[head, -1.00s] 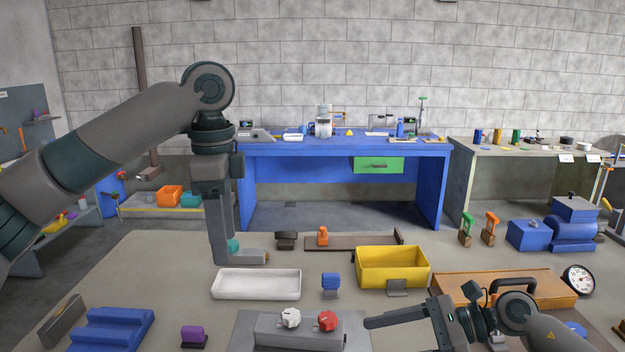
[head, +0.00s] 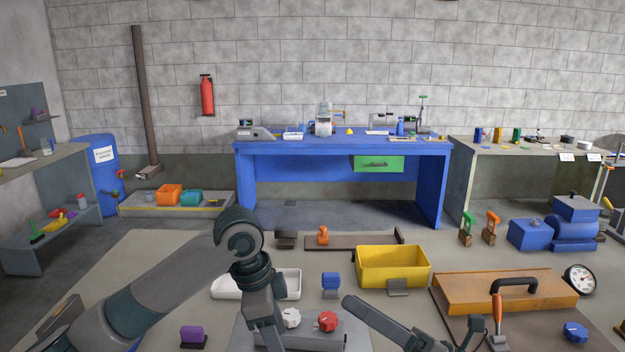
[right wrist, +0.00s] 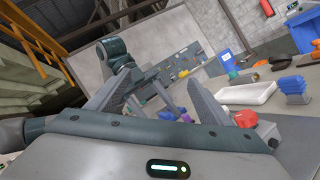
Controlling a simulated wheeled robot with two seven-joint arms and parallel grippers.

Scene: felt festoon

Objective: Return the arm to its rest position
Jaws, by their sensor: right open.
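My left arm (head: 165,290) comes in from the left, folded low over the near table. Its wrist hangs beside the white tray (head: 228,285) and hides part of it. The left fingers are not clear at the bottom of the head view. My right gripper (head: 410,310) is low at the bottom, in front of the yellow bin (head: 392,268). Its long grey fingers are spread apart and empty. In the right wrist view the open right fingers (right wrist: 160,82) frame the left arm beyond them.
A control box with a white knob (head: 291,318) and a red knob (head: 327,321) sits between the arms. The blue workbench (head: 340,148) stands behind, across open floor.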

